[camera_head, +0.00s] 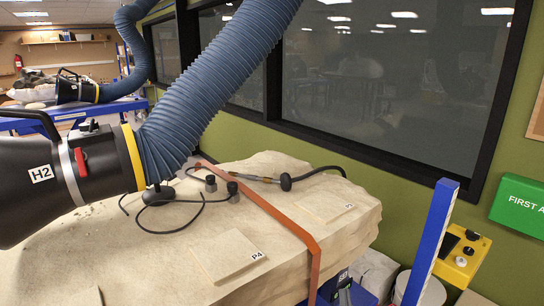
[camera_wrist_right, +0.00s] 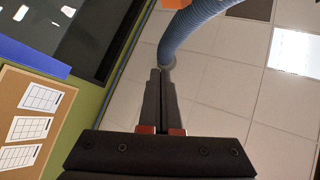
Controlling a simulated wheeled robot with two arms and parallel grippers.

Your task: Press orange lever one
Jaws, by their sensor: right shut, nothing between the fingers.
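No orange lever marked one can be made out. A small red lever (camera_head: 81,162) sits on the black hose nozzle labelled H2 (camera_head: 35,190), at the left of the head view. My right gripper (camera_wrist_right: 160,72) shows in the wrist view with its two dark fingers together and nothing between them. It points up towards the ceiling, apart from any lever. In the head view I cannot clearly make out its fingers. My left gripper is not in view.
A large pale rock block (camera_head: 180,255) fills the lower middle, with an orange strap (camera_head: 270,208) across it and black cables on top. A blue ribbed hose (camera_head: 205,90) hangs above. A blue post (camera_head: 432,240) and yellow control box (camera_head: 462,257) stand at the right.

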